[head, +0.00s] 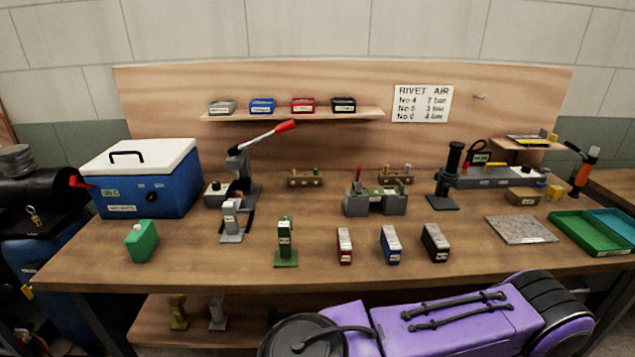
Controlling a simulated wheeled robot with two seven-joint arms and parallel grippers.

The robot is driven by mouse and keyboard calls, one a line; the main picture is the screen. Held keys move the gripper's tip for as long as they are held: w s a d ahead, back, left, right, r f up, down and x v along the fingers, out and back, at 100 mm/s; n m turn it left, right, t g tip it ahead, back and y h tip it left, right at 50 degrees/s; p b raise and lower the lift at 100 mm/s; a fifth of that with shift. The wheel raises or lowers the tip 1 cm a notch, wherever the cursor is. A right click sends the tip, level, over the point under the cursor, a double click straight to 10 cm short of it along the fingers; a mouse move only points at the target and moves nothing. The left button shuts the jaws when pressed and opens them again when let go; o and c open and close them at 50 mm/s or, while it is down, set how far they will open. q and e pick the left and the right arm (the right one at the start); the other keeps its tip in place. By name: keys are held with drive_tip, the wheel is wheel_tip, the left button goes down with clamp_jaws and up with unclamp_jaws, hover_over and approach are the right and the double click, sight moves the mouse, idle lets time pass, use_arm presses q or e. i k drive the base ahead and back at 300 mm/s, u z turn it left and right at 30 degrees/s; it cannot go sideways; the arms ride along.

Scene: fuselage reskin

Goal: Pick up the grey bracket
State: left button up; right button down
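A grey bracket (231,221) with a small label stands upright on the left part of the wooden bench, in front of the lever press. A green bracket (286,242) of similar shape stands to its right and nearer the front edge. Neither of my grippers is in view.
A lever press (239,172) with a red handle stands right behind the grey bracket. A blue cooler (148,180) and a green container (142,240) are to its left. Red (345,245), blue (390,244) and black (435,242) boxes stand to the right. Bare bench surrounds the bracket's front.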

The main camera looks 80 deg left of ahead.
sight(233, 234)
drive_tip(key=z, duration=0.05)
drive_tip(key=k, duration=1.1)
drive_tip(key=u, duration=1.45)
